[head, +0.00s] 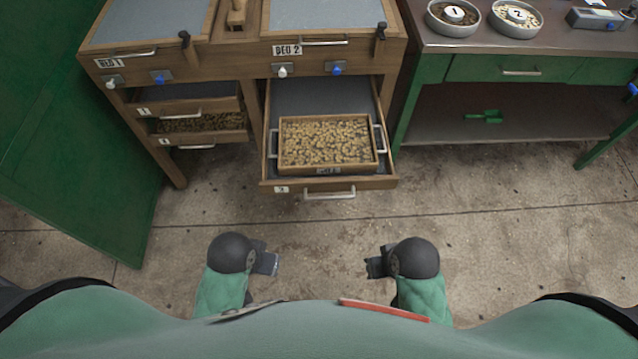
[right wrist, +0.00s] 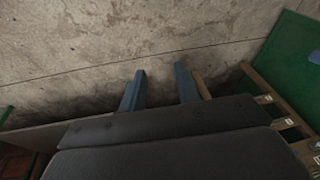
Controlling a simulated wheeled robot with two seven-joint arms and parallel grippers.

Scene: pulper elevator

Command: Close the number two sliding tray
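The number two sliding tray (head: 364,183) is a wooden drawer pulled far out beneath the bed marked BED 2. Its front has a small "2" plate and a metal handle (head: 330,194). A wooden box (head: 283,160) full of pale beans, with metal side handles, sits inside the tray. My left gripper (head: 268,262) and right gripper (head: 374,266) are in front of the tray, nearer my body and touching nothing. The right gripper's two fingers stand apart in the right wrist view (right wrist: 159,88). The left looks similarly open, though small in view.
Two other trays (head: 190,113) sit at the left, the lower one holding darker beans. A green panel (head: 75,150) stands at far left. A metal-topped green table (head: 550,42) at the right carries two numbered bowls. The concrete floor before the tray is clear.

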